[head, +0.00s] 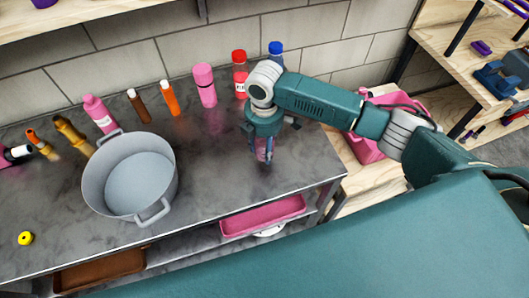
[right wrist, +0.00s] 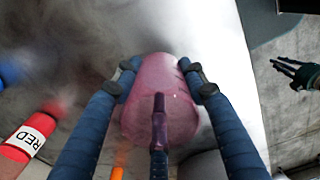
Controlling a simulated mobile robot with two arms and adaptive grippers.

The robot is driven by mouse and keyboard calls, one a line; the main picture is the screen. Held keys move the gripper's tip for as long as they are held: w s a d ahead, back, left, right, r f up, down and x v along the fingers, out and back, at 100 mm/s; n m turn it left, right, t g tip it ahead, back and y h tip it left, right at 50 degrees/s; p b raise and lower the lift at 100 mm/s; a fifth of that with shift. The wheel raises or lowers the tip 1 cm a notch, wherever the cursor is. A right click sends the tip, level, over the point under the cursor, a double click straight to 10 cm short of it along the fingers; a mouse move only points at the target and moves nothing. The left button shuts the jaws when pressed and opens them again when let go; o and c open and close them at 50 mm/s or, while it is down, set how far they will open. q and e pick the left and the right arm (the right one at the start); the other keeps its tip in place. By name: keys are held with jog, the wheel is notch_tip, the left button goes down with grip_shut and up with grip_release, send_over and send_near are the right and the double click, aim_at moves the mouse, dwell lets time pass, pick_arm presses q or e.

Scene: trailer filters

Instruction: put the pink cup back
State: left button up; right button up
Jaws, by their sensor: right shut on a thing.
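The pink cup (right wrist: 160,110) is a translucent pink vessel held between the fingers of my right gripper (right wrist: 160,88) in the right wrist view. In the head view my right gripper (head: 263,153) points down at the right part of the grey counter, shut on the pink cup (head: 265,146), which is mostly hidden by the fingers. I cannot tell whether the cup touches the counter. My left gripper is outside the head view; a dark gripper with spread fingers (right wrist: 292,72), seemingly my left one, shows small at the right of the right wrist view.
A large grey pot (head: 140,185) stands on the counter (head: 205,190) at left. A pink bottle (head: 205,86), a red bottle (head: 240,75) and a blue bottle (head: 276,52) stand along the wall. A pink tray (head: 262,216) lies below the counter. The front right counter is clear.

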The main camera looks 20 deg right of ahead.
aim_at(264, 155)
notch_tip(264, 155, down, 4)
jog(key=shift+r, duration=0.25)
jog(key=shift+f, duration=0.15)
jog(key=shift+f, duration=0.2)
jog(key=o, duration=1.4)
jog(key=shift+o, duration=0.2)
jog(key=shift+r, duration=0.1)
